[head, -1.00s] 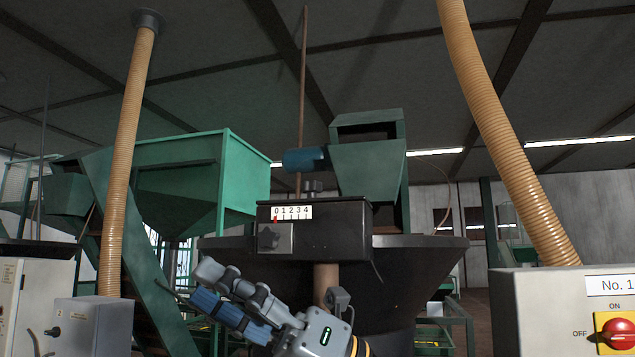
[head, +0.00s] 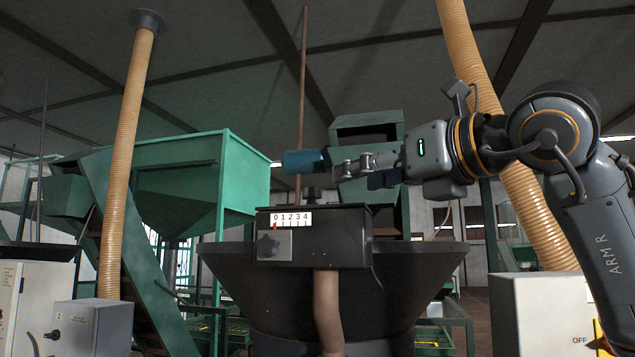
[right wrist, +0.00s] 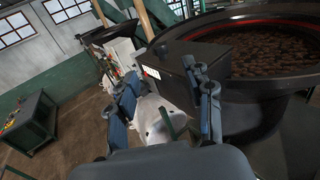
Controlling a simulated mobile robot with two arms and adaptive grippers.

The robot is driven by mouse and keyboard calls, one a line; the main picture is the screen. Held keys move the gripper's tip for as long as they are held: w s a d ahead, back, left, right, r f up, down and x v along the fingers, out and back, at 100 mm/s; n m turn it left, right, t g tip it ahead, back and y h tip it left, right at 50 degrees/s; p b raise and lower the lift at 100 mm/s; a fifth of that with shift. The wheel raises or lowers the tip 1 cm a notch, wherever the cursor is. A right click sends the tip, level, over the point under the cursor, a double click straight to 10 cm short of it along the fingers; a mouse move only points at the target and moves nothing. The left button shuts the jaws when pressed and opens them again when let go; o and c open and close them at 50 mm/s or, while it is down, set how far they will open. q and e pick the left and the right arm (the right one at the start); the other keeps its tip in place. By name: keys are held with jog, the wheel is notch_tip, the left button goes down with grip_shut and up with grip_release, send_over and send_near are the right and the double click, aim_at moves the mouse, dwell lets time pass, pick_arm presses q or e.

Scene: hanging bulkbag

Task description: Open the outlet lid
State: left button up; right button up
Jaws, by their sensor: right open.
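A black outlet box (head: 340,238) with a white 0-to-4 scale (head: 291,219) and a red mark near 0 is on the front of a large dark vessel (head: 400,290). A small dark knob (head: 313,192) stands on its top, which looks closed. A grey plate (head: 275,246) with a star-shaped knob is on its front. My right gripper (head: 355,174) is open and empty, pointing left above the box's right part. In the right wrist view, the box (right wrist: 188,64) shows beyond my right gripper's fingers (right wrist: 165,92). My left gripper is out of view.
Brown beans (right wrist: 280,48) lie in the round vessel. A tan pipe (head: 328,310) runs down below the box. A control cabinet (head: 535,310) stands at right, a grey box (head: 92,325) at left. A green hopper (head: 180,180) stands behind.

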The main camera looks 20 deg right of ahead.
aim_at(317, 188)
jog(key=p+x, duration=0.4)
jog(key=x, duration=0.5)
jog(key=shift+w+a, duration=0.15)
jog(key=shift+w, duration=0.1)
jog(key=shift+w+a, duration=0.15)
jog(key=shift+w, duration=0.3)
grip_shut()
jog(key=shift+s, duration=0.1)
